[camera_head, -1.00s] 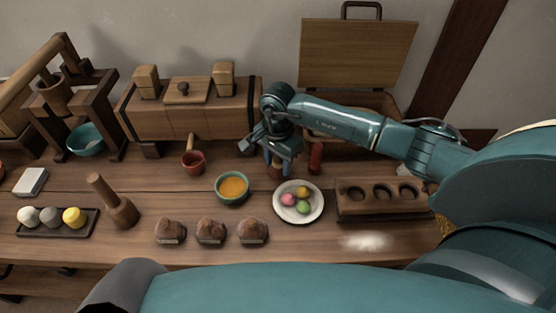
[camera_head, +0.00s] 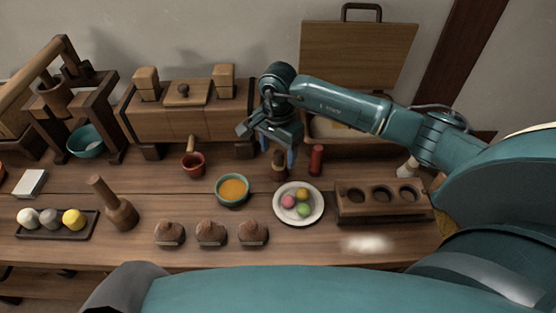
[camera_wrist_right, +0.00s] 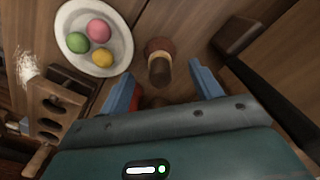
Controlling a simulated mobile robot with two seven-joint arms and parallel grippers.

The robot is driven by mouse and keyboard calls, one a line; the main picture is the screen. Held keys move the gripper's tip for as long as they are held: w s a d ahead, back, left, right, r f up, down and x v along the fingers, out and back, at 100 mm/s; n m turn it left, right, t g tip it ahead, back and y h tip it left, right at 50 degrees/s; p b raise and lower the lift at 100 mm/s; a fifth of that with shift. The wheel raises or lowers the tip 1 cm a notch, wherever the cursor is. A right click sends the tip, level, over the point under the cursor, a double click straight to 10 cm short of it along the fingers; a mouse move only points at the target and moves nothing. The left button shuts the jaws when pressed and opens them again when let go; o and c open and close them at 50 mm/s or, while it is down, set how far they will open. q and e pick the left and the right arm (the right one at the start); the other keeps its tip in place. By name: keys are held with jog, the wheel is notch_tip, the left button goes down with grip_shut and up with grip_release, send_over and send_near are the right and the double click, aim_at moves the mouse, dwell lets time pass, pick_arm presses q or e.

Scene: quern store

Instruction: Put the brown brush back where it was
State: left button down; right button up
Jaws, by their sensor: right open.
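The brown brush (camera_head: 279,168) stands upright on the table behind the white plate, partly hidden by my right gripper. In the right wrist view the brush (camera_wrist_right: 159,65) shows a dark handle and a wider reddish-brown foot. My right gripper (camera_head: 281,154) is open just above and around the handle's upper end. In the wrist view its blue fingers lie on either side of the handle, with a gap showing on both sides. My left gripper is not in view.
A red cylinder (camera_head: 316,160) stands close to the right of the brush. The plate (camera_head: 279,214) with coloured balls is in front. A wooden block with holes (camera_head: 383,213) is at right, an orange-filled bowl (camera_head: 220,199) at left. An open-lidded box (camera_head: 358,55) is behind.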

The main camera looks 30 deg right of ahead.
notch_tip(320, 180, up, 7)
jog(key=shift+r, duration=0.1)
dwell(0.5)
